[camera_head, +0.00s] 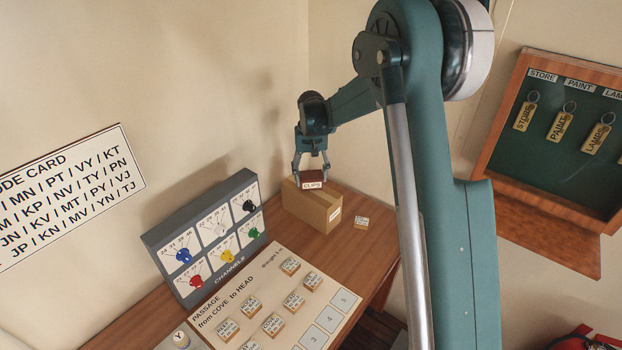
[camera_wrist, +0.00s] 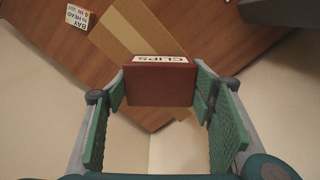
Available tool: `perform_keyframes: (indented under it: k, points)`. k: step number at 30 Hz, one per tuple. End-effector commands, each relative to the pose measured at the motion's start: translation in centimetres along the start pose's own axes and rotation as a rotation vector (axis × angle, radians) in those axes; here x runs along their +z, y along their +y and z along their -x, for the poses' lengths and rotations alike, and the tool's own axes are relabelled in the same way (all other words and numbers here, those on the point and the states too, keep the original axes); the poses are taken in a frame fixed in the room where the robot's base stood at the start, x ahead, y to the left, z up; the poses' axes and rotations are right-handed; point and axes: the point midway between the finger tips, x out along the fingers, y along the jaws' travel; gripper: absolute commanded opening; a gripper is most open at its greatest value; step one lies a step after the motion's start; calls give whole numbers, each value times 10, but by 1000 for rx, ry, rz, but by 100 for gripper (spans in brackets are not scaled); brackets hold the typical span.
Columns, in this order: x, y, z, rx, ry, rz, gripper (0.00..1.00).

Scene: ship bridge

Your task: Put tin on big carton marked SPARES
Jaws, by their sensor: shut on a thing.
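A small dark red tin (camera_head: 312,184) with a white label reading CLIPS is between the fingers of my gripper (camera_head: 311,172). In the wrist view the tin (camera_wrist: 160,86) sits between the green finger pads of my gripper (camera_wrist: 160,98), which is shut on it. The cardboard carton (camera_head: 312,210) stands on the desk below the tin; its small label is too small to read. In the wrist view the carton (camera_wrist: 118,38) lies behind the tin. I cannot tell whether the tin touches the carton's top.
A grey channel panel (camera_head: 212,235) with coloured knobs stands left of the carton. A small lettered block (camera_head: 361,222) lies right of it. A passage board (camera_head: 285,305) with several blocks lies in front. A key cabinet (camera_head: 560,140) hangs at right.

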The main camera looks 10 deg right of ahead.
Motion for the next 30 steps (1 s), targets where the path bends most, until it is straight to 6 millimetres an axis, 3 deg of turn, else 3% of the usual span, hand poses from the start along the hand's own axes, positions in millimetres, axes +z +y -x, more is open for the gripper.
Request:
perform_keyframes:
  k: [4,18,19,21,30]
  points:
    - [0,0,-10,0,0,0,39]
    - [0,0,-15,0,0,0,39]
    - [0,0,-14,0,0,0,58]
    - [0,0,-14,0,0,0,68]
    - [0,0,-14,0,0,0,69]
